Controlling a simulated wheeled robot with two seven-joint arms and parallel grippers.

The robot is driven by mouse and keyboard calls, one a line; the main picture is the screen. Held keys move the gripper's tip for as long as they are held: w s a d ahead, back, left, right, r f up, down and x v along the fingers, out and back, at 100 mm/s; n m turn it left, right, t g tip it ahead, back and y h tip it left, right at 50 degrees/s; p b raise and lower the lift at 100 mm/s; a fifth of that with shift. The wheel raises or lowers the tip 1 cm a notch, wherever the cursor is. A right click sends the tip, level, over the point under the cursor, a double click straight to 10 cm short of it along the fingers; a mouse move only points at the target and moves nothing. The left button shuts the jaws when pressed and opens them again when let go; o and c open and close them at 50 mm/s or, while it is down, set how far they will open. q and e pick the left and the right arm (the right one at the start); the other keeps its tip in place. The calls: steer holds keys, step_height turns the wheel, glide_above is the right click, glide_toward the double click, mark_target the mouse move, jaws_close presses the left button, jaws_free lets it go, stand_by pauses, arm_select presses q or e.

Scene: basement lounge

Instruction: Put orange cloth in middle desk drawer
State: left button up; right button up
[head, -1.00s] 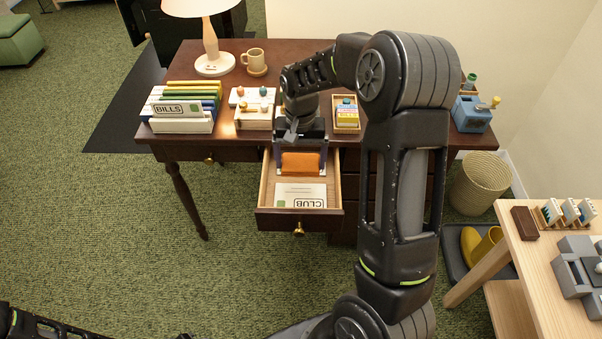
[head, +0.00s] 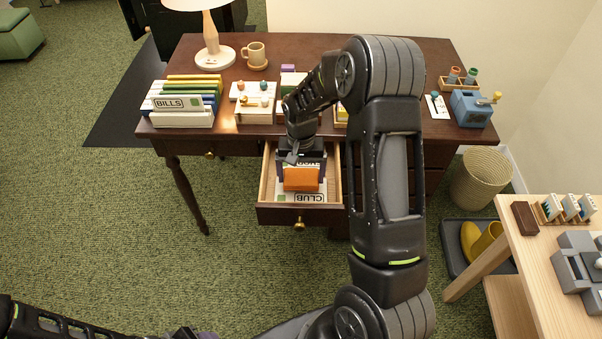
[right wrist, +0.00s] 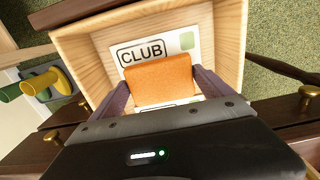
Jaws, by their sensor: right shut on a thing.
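The orange cloth (head: 301,179) is a folded block held between the fingers of my right gripper (head: 303,177). In the right wrist view the cloth (right wrist: 161,81) sits between both fingers (right wrist: 163,90), over a white card marked CLUB (right wrist: 183,44). The middle desk drawer (head: 268,214) is pulled open, and the cloth is within its outline. I cannot tell whether the cloth touches the card or drawer floor. The drawer's wooden walls also show in the right wrist view (right wrist: 82,64). My left arm shows at the lower left, but its gripper is not in view.
The desk top (head: 330,52) holds a lamp (head: 211,45), a mug (head: 255,55), a BILLS file box (head: 182,118) and a blue sharpener-like device (head: 471,108). A wicker basket (head: 482,178) stands right of the desk. A light wooden table (head: 540,250) is at the right.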

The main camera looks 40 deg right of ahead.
mark_target(301, 177)
steer(key=shift+f+b, duration=0.5)
steer(key=shift+f, duration=0.05)
steer(key=o, duration=1.1)
steer(key=shift+c, duration=0.2)
steer(key=shift+r+p, duration=0.6)
steer(key=shift+r, duration=0.35)
step_height(301, 177, up, 11)
steer(key=shift+r, duration=0.2)
